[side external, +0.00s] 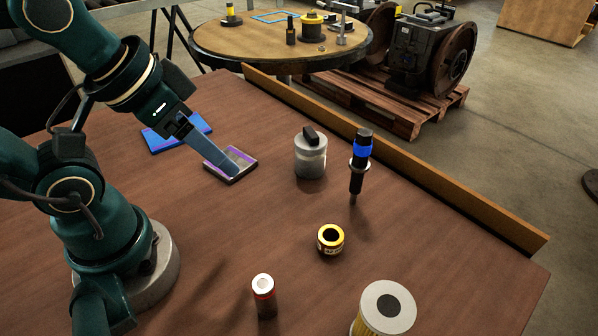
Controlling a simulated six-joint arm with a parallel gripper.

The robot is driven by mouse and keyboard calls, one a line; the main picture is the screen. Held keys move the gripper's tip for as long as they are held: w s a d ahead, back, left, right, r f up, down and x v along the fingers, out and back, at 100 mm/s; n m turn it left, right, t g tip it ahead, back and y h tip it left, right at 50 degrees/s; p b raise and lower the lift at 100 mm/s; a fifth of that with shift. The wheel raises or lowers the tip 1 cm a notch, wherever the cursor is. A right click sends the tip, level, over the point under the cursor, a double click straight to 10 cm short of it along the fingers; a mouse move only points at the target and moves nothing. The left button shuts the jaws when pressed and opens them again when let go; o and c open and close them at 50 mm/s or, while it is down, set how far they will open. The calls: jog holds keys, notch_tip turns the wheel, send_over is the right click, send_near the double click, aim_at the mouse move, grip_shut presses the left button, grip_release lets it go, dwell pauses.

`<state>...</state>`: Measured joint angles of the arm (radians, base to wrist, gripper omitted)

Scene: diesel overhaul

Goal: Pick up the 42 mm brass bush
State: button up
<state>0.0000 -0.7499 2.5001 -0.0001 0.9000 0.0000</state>
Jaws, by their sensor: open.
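The brass bush (330,239) is a short golden ring with a dark bore and dark marking on its side. It stands upright on the brown table near the middle of the side view. My gripper (217,147) is at the upper left of it, over a small purple-edged tray (231,164), well apart from the bush. The gripper is open. Its fingers are seen edge-on, and nothing shows held between them. I cannot tell whether the fingertips touch the tray.
A grey cylinder with a black top (310,155) and a black injector-like part with a blue band (358,165) stand behind the bush. A red-banded cylinder (264,295) and a yellow filter (388,308) stand in front. A wooden ledge (400,160) borders the table's far side.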

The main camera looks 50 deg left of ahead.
jog(key=shift+o, duration=0.8)
